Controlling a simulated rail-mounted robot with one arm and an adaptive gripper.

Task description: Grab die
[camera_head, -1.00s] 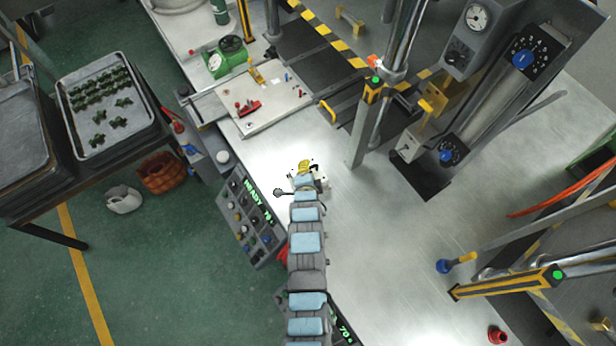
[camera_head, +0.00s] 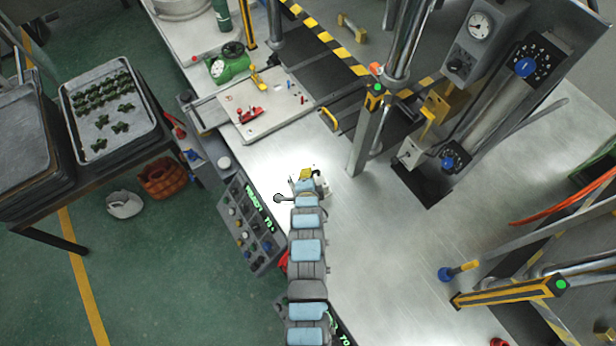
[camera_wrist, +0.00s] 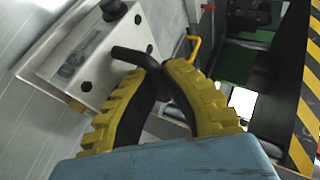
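The die is a pale metal block (camera_wrist: 85,60) with dark round holes and a bent black handle (camera_wrist: 130,56), at the upper left of the wrist view. My gripper (camera_wrist: 163,68) has yellow ribbed fingers with black inner faces. Their tips come close together around the black handle, and the gripper looks shut on it. In the head view my gripper (camera_head: 306,174) is at the bright worktop's left part. The die (camera_head: 321,184) shows only as a small pale piece beside it, mostly hidden by my arm.
A control panel (camera_head: 246,225) stands left of my arm. A plate with a red clamp (camera_head: 250,115) lies behind it. A steel post (camera_head: 366,130) rises to the right, near gauges and dials. A tray of green pieces (camera_head: 138,140) stands at left.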

